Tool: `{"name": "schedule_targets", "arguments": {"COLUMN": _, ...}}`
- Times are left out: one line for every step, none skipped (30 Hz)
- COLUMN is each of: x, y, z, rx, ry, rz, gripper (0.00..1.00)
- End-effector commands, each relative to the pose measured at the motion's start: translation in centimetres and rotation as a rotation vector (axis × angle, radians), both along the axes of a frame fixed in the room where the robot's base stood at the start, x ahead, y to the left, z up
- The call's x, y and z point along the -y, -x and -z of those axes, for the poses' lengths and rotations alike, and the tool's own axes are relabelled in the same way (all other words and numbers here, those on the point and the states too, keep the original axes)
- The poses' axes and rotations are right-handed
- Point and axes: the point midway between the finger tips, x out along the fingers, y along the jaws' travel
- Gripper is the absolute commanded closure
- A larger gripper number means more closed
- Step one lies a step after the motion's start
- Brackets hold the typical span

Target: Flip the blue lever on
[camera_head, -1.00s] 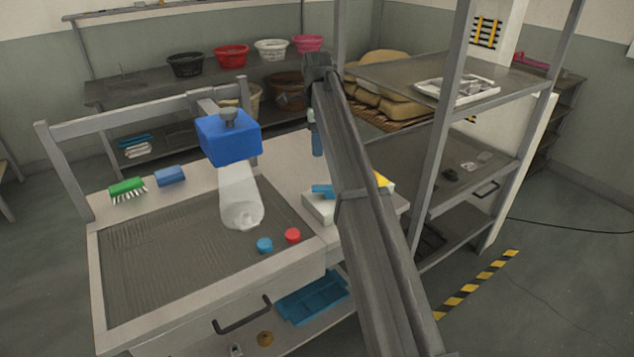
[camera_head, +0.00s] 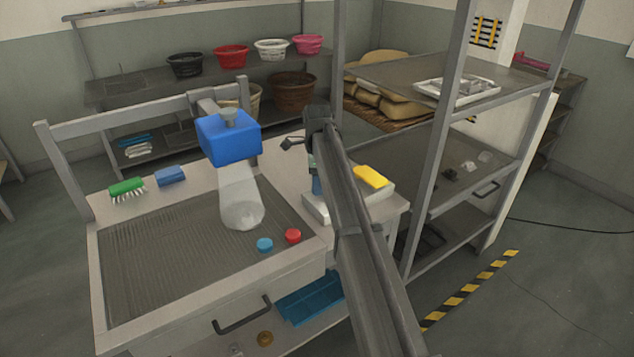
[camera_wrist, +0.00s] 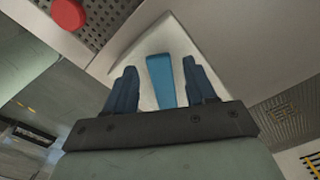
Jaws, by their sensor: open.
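The blue lever (camera_wrist: 165,82) shows in the wrist view as a flat blue bar over a pale surface. My gripper (camera_wrist: 160,66) is open, with one dark blue finger on each side of the lever. Narrow gaps show between the lever and both fingers, so it does not look gripped. In the head view my gripper (camera_head: 316,180) points down at the white box (camera_head: 317,208) on the right of the tank's counter. My arm hides most of that box and the lever there.
A yellow piece (camera_head: 370,177) lies on the box's right part. The red button (camera_head: 292,236) and blue button (camera_head: 265,245) sit at the tank's front right. A blue-headed fixture (camera_head: 229,137) stands over the ribbed basin. A metal shelf rack (camera_head: 447,150) rises close right of my arm.

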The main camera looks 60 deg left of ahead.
Motion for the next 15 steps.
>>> {"name": "schedule_targets", "arguments": {"x": 0.02, "y": 0.00, "z": 0.22, "rx": 0.000, "ry": 0.000, "rz": 0.000, "gripper": 0.45}}
{"name": "schedule_targets", "arguments": {"x": 0.02, "y": 0.00, "z": 0.29, "rx": 0.000, "ry": 0.000, "rz": 0.000, "gripper": 0.45}}
{"name": "schedule_targets", "arguments": {"x": 0.01, "y": 0.01, "z": 0.36, "rx": 0.000, "ry": 0.000, "rz": 0.000, "gripper": 0.45}}
{"name": "schedule_targets", "arguments": {"x": 0.01, "y": 0.01, "z": 0.40, "rx": 0.000, "ry": 0.000, "rz": 0.000, "gripper": 0.45}}
{"name": "schedule_targets", "arguments": {"x": 0.00, "y": 0.00, "z": 0.42, "rx": 0.000, "ry": 0.000, "rz": 0.000, "gripper": 0.45}}
{"name": "schedule_targets", "arguments": {"x": 0.00, "y": 0.00, "z": 0.43, "rx": 0.000, "ry": 0.000, "rz": 0.000, "gripper": 0.45}}
{"name": "schedule_targets", "arguments": {"x": 0.00, "y": 0.00, "z": 0.43, "rx": 0.001, "ry": -0.001, "rz": 0.000, "gripper": 0.45}}
{"name": "schedule_targets", "arguments": {"x": 0.00, "y": 0.00, "z": 0.43, "rx": 0.001, "ry": -0.001, "rz": 0.000, "gripper": 0.45}}
{"name": "schedule_targets", "arguments": {"x": -0.01, "y": -0.01, "z": 0.42, "rx": 0.001, "ry": -0.001, "rz": 0.000, "gripper": 0.45}}
{"name": "schedule_targets", "arguments": {"x": -0.01, "y": -0.01, "z": 0.42, "rx": 0.001, "ry": -0.001, "rz": 0.000, "gripper": 0.45}}
{"name": "schedule_targets", "arguments": {"x": -0.01, "y": -0.01, "z": 0.42, "rx": 0.001, "ry": -0.001, "rz": 0.000, "gripper": 0.45}}
{"name": "schedule_targets", "arguments": {"x": -0.01, "y": -0.01, "z": 0.42, "rx": 0.001, "ry": -0.001, "rz": 0.000, "gripper": 0.48}}
{"name": "schedule_targets", "arguments": {"x": -0.01, "y": -0.01, "z": 0.42, "rx": 0.001, "ry": -0.001, "rz": 0.000, "gripper": 0.50}}
{"name": "schedule_targets", "arguments": {"x": 0.00, "y": 0.00, "z": 0.42, "rx": 0.000, "ry": 0.000, "rz": 0.000, "gripper": 0.53}}
{"name": "schedule_targets", "arguments": {"x": 0.00, "y": 0.00, "z": 0.41, "rx": 0.001, "ry": -0.001, "rz": 0.000, "gripper": 0.57}}
